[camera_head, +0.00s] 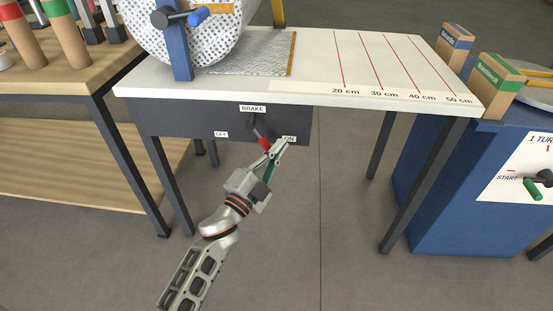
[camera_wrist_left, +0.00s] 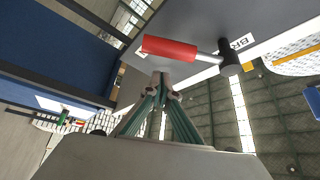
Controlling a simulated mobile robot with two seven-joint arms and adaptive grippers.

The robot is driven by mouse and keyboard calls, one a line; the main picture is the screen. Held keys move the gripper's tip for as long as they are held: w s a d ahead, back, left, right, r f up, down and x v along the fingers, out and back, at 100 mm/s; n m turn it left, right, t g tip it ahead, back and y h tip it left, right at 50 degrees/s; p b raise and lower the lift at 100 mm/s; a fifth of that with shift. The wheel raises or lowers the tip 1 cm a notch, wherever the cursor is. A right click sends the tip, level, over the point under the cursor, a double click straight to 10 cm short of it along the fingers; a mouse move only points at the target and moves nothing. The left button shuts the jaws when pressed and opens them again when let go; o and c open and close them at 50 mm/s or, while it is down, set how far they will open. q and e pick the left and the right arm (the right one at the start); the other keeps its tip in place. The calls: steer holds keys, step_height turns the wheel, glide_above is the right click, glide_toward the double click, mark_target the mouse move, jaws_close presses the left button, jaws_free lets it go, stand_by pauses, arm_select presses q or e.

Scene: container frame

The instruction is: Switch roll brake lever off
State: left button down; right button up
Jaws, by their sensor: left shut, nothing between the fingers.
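The brake lever has a dark pivot and a red handle (camera_head: 264,143), mounted on the dark panel (camera_head: 180,122) under the table's front edge. It hangs down and to the right from below the BRAKE label (camera_head: 252,108), leaning toward the ON label (camera_head: 289,139). The OFF label (camera_head: 221,134) is to its left. My left gripper (camera_head: 280,146) is shut and empty, its fingertips just right of the red handle. In the left wrist view, the fingertips (camera_wrist_left: 161,80) are close beside the red handle (camera_wrist_left: 170,48); I cannot tell whether they touch. My right gripper is not in view.
The white table (camera_head: 310,60) carries a large patterned roll (camera_head: 215,35) and red distance lines. A wooden shelf unit (camera_head: 75,160) stands at left. A blue cabinet (camera_head: 440,190) with a green-handled crank (camera_head: 532,190) stands at right. The floor before the panel is clear.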

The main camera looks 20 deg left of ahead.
arm_select(q)
steer(key=shift+s+a+f, duration=0.15)
steer(key=shift+a+f, duration=0.7)
steer(key=shift+a, duration=0.3)
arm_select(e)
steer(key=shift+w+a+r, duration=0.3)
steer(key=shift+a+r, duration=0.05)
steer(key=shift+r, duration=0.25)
